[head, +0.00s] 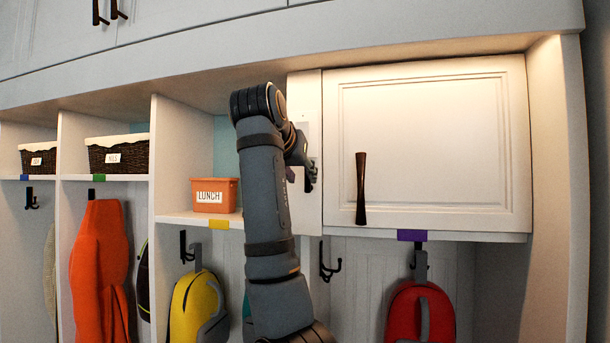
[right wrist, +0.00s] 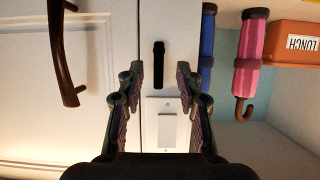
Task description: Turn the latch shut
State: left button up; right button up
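The latch (right wrist: 159,64) is a short black bar on the narrow white panel beside the cupboard door, seen in the right wrist view, which is upside down. Its long axis runs up and down, parallel to the door edge. My right gripper (right wrist: 158,80) is open, its two fingers on either side of the latch's line; I cannot tell whether they touch it. The white cupboard door (head: 440,140) looks closed, with a dark handle (head: 361,188). My left gripper is not in view.
A pale rectangular plate (right wrist: 174,123) is on the panel near the latch. Pink (right wrist: 251,50) and blue (right wrist: 207,50) umbrellas are beside the panel. An orange LUNCH bin (head: 216,195) sits on the shelf to the left. Bags hang below, including a red backpack (head: 420,310).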

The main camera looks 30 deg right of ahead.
aim_at(306, 183)
jog(key=p+x, duration=0.1)
jog(key=x, duration=0.3)
jog(key=shift+d+r, duration=0.1)
jog(key=shift+d, duration=0.15)
jog(key=shift+w+d+f, duration=0.1)
jog(key=shift+w+f, duration=0.05)
jog(key=shift+f, duration=0.05)
grip_shut()
